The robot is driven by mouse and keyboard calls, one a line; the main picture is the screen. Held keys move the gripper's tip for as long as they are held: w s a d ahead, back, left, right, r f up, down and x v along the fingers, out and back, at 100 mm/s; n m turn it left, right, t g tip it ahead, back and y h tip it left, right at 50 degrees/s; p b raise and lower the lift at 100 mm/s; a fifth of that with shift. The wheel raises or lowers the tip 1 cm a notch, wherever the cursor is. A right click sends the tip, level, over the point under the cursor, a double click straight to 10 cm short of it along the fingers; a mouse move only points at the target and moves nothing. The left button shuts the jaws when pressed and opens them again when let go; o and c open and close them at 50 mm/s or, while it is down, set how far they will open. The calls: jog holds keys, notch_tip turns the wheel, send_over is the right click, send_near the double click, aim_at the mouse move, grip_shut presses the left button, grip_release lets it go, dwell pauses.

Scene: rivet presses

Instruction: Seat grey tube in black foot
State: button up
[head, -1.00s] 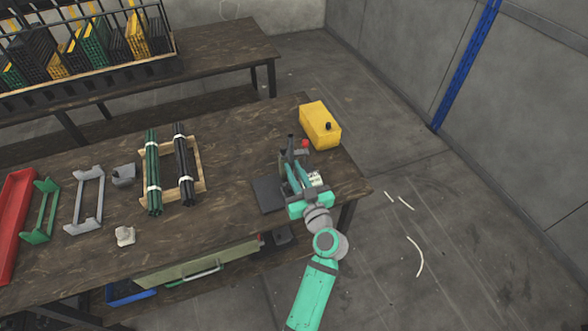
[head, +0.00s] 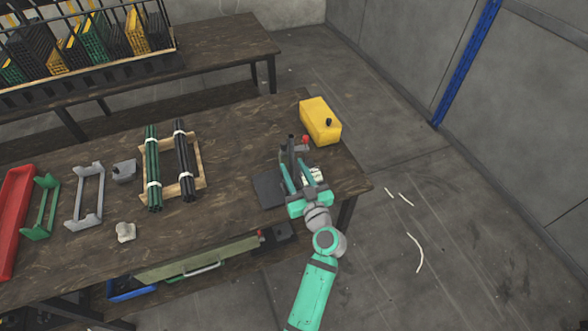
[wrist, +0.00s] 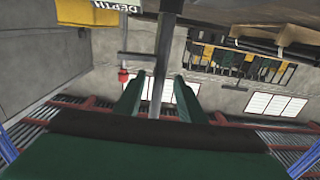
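My gripper (head: 293,166) is at the rivet press (head: 289,147) near the table's right end. Its two green fingers are spread, and they also show in the wrist view (wrist: 159,85). A grey upright bar (wrist: 162,55), which looks like the grey tube, stands between the fingers in the wrist view, with a visible gap on each side. It stands nearly straight, slightly slanted in that picture.
The red knob (head: 305,139) of the press is close to my right finger. A yellow box (head: 318,119) stands behind it. A dark flat plate (head: 268,189) lies left of my gripper. Green and black tube bundles (head: 154,170) rest on a wooden rack further left.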

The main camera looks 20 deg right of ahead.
jog(key=shift+s, duration=0.15)
jog(key=shift+s, duration=0.95)
jog(key=s, duration=0.8)
jog(key=shift+s+d, duration=0.25)
jog(key=shift+s, duration=0.15)
jog(key=s+a+f+m+g+h, duration=0.25)
jog(key=s+a+f, duration=0.35)
jog(key=a, duration=0.3)
jog(key=s+a+f+m+g+h, duration=0.1)
jog(key=s+a+f+m+g, duration=0.15)
jog(key=s+a+f, duration=0.45)
jog(key=a+f+v, duration=0.2)
jog(key=v, duration=1)
jog(key=s+r+n+t+y, duration=0.2)
jog(key=s+r+n+y, duration=0.1)
jog(key=s+r, duration=0.4)
jog(key=shift+s+n, duration=0.4)
jog(key=shift+n, duration=0.5)
